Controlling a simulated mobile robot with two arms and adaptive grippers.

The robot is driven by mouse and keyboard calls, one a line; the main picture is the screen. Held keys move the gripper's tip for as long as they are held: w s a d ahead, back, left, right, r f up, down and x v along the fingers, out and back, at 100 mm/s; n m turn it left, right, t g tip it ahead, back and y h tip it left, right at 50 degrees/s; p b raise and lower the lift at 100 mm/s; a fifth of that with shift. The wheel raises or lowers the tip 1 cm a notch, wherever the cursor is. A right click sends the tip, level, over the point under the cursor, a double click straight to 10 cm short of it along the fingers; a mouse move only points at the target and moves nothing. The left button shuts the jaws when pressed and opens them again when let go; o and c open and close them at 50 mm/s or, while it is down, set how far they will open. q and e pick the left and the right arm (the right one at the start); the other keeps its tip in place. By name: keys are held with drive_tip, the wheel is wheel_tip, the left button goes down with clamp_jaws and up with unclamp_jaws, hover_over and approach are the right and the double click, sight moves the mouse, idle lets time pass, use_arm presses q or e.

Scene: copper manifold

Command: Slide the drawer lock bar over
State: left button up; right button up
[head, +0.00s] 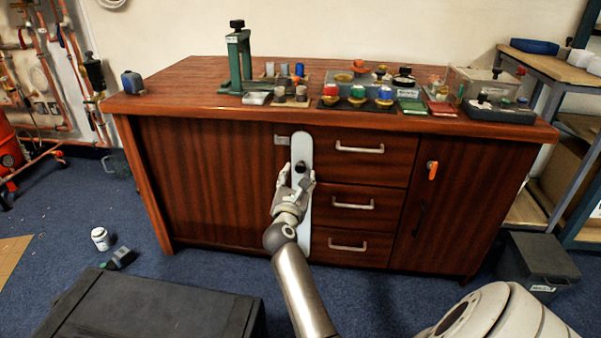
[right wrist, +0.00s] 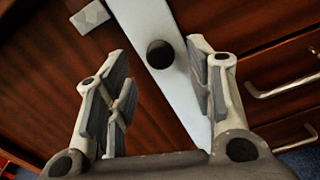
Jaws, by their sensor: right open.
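The drawer lock bar (head: 302,145) is a pale, upright strip with rounded ends on the front of the wooden cabinet, at the left edge of the drawer column. It carries a black knob (head: 300,167). My right gripper (head: 295,178) is in front of the bar at knob height and hides part of it. In the right wrist view the bar (right wrist: 185,98) runs diagonally, and the knob (right wrist: 160,54) shows between and beyond the two spread fingers (right wrist: 160,90). The gripper is open, with nothing between its pads. My left gripper is not in view.
Three drawers with metal handles (head: 352,205) lie right of the bar. A small metal plate (head: 281,140) is left of it. An orange latch (head: 432,170) is on the right door. A dark case (head: 150,305) stands on the floor in front. The cabinet top (head: 180,85) holds several tools.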

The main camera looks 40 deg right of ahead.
sight(300, 169)
drive_tip(key=b+x, duration=0.1)
drive_tip(key=x, duration=0.4)
drive_tip(key=shift+w+d, duration=0.15)
drive_tip(key=shift+d, duration=0.1)
clamp_jaws()
